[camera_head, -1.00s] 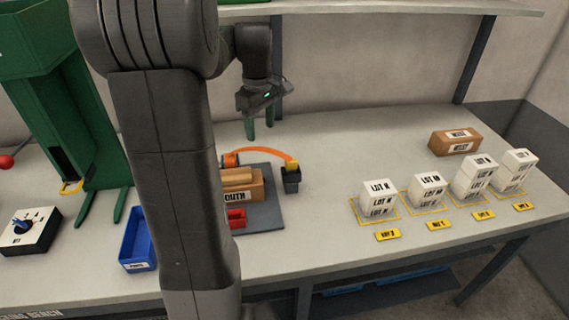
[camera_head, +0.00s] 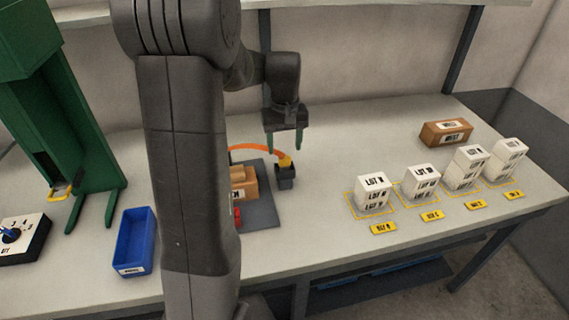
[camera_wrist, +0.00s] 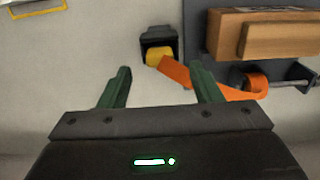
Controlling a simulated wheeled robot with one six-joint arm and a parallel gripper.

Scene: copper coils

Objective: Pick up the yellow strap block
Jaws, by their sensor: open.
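The yellow strap block (camera_head: 285,161) sits in the top of a small dark holder (camera_head: 286,178) at the right edge of a grey plate. An orange strap (camera_head: 252,149) arcs from it to the left. In the wrist view the yellow block (camera_wrist: 159,58) shows in the dark holder (camera_wrist: 157,36), with the orange strap (camera_wrist: 175,72) running to the lower right. My gripper (camera_head: 285,145) is open and empty, its green fingers pointing down above and near the block. In the wrist view the block lies ahead of the gap between the fingertips (camera_wrist: 160,75).
A wooden block (camera_head: 250,182) lies on the grey plate (camera_head: 262,212), left of the holder. A blue bin (camera_head: 134,242) and a green frame (camera_head: 75,130) stand further left. White lot boxes (camera_head: 372,190) and a brown box (camera_head: 446,132) stand right. The bench between is clear.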

